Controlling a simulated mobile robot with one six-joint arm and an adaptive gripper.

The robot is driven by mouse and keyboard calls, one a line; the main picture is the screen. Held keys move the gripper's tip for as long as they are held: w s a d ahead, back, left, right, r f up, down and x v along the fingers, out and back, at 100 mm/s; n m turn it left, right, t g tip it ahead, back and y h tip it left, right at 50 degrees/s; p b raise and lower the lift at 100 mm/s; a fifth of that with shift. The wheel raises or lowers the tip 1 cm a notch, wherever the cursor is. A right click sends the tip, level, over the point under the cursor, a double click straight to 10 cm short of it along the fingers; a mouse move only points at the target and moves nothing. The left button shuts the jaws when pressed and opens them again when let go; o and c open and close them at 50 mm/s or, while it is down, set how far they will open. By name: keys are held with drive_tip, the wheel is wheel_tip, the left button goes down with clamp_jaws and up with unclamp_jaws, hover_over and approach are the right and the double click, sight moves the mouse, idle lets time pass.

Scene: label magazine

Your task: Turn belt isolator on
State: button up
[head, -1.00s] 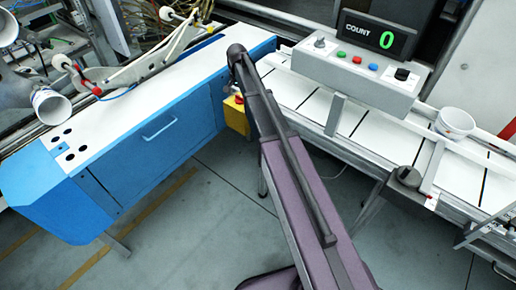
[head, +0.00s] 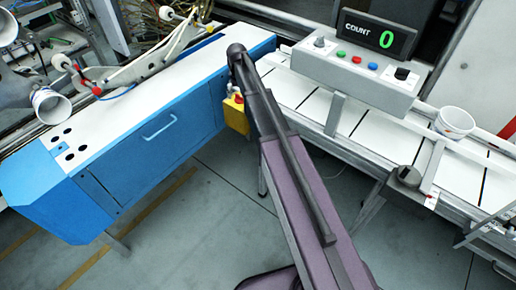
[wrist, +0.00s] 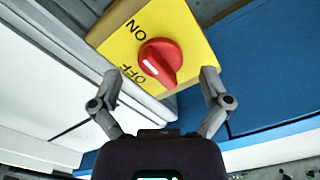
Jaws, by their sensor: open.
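The belt isolator is a yellow box (wrist: 187,28) with a round red knob (wrist: 166,58), seen close up in the wrist view. "ON" is printed at the knob's upper left and "OFF" at its lower left. The white mark on the knob lies on its lower-left part, nearer OFF. My gripper (wrist: 161,82) is open and empty, with one finger on each side below the knob; whether the tips touch the box is unclear.
A blue cabinet (head: 150,150) stands left of the isolator. At the right is a conveyor (head: 365,130) with a grey control box (head: 340,75), a count display reading 0 (head: 376,36) and a white cup (head: 454,123). Grey floor is open below.

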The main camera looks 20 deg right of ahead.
sight(240, 96)
drive_tip(key=n, duration=0.6)
drive_tip(key=shift+n, duration=0.3)
wheel_tip(240, 96, up, 14)
drive_tip(key=p, duration=1.4)
drive_tip(key=s+f+m+b, duration=0.2)
drive_tip(key=s+f+b, duration=0.2)
drive_tip(key=s, duration=0.6)
drive_tip(key=s+f+m+b, duration=0.2)
drive_tip(key=s+f+b, duration=0.2)
drive_tip(key=s, duration=0.6)
drive_tip(key=s+f+m+b, duration=0.3)
drive_tip(key=s+f+b, duration=0.2)
drive_tip(key=s, duration=0.5)
drive_tip(key=shift+a, duration=0.2)
drive_tip(key=shift+r, duration=0.1)
wheel_tip(240, 96, up, 7)
drive_tip(key=p, duration=0.7)
idle(0.5)
